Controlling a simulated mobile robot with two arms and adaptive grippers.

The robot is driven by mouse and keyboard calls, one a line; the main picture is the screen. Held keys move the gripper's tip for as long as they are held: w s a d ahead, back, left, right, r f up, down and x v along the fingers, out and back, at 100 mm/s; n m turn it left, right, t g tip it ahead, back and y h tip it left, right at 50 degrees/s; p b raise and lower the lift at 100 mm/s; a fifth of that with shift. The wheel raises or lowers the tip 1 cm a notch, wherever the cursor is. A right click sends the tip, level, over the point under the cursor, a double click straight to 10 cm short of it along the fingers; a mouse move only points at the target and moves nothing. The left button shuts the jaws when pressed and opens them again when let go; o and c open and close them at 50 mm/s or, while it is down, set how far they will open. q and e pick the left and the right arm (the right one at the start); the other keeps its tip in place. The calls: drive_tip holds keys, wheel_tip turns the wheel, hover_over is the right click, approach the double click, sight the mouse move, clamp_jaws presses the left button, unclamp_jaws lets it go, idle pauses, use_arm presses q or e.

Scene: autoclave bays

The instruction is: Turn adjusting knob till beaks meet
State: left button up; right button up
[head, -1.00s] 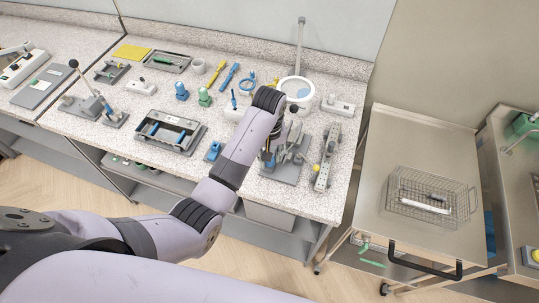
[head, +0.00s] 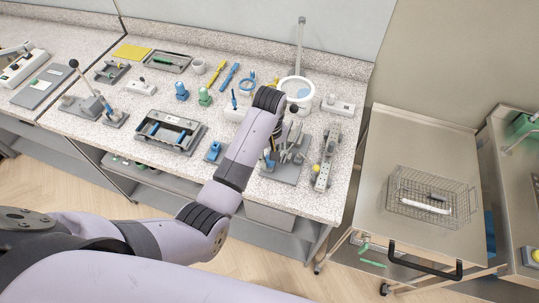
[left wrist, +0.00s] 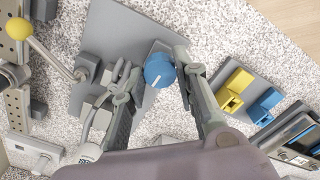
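The blue adjusting knob (left wrist: 158,70) with a white pointer line shows in the left wrist view, above a grey plate (left wrist: 118,32). My left gripper (left wrist: 160,84) is open, with its fingers on either side of the knob. The right finger is close against the knob or touching it; a gap shows on the left. A grey plier-like tool (left wrist: 98,112) lies on the left side of the plate, partly behind the left finger. I cannot make out its beaks. In the head view, the plate (head: 290,178) stands near the bench's front right. My right gripper is out of view.
A yellow-ball lever fixture (left wrist: 20,29) stands left of the plate in the wrist view. Yellow (left wrist: 236,84) and blue (left wrist: 265,104) blocks are on the right.

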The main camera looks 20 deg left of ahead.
use_arm(q)
drive_tip(key=o, duration=0.4)
